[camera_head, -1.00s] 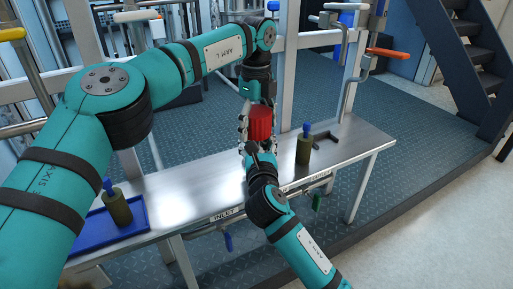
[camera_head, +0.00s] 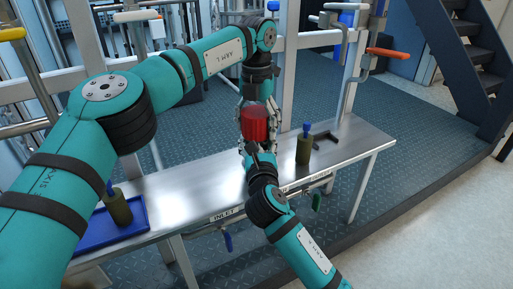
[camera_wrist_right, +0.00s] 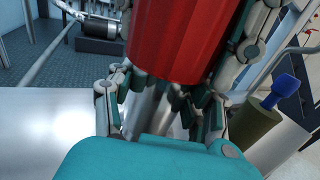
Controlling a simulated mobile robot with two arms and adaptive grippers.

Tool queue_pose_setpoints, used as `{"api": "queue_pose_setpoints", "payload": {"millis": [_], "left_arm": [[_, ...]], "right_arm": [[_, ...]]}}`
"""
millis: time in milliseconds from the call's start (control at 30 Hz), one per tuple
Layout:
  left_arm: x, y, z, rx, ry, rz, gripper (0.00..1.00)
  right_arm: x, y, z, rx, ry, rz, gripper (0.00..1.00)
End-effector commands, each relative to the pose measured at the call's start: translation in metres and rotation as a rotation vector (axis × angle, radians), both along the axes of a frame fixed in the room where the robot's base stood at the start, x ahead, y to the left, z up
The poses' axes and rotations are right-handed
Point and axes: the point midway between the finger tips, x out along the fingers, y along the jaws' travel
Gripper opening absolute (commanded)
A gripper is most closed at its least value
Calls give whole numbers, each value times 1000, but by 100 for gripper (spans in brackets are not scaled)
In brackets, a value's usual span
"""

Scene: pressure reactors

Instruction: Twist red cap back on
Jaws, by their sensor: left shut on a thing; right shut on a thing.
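The red cap (camera_head: 254,124) is a ribbed red cylinder held above the bench between my two grippers. It also shows large at the top of the right wrist view (camera_wrist_right: 178,40). My left gripper (camera_head: 256,101) reaches down from above and is shut on it. The exact contact of the right fingers is partly hidden. I cannot make out an opening or thread that the cap fits.
The steel bench (camera_head: 345,150) carries an olive bottle with a blue top (camera_head: 304,149) just right of my grippers and a dark bracket (camera_head: 323,135). A second olive bottle (camera_head: 118,209) stands on the blue tray (camera_head: 98,236) at left. A metal frame (camera_head: 290,65) stands behind.

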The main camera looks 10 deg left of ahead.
Motion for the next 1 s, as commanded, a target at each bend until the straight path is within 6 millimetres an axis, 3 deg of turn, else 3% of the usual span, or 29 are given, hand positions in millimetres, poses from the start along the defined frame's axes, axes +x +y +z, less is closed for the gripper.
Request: {"api": "queue_pose_setpoints", "payload": {"millis": [300,400,533,567,600,767,1000], "left_arm": [[0,0,-1,-1,1,-738,32],[0,0,-1,0,-1,-873,32],[0,1,-1,1,-1,-862,32],[0,1,-1,1,-1,-862,73],[0,1,-1,1,-1,-861,78],[0,0,-1,1,-1,-860,99],[0,0,-1,1,-1,-860,100]], "right_arm": [[-1,0,-2,-2,3,1,0],[-1,0,-2,-2,3,1,0],[-1,0,-2,-2,3,1,0],[-1,0,-2,-2,3,1,0],[-1,0,-2,-2,3,1,0],[-1,0,-2,-3,2,1,0],[-1,0,-2,-3,2,1,0]]}}
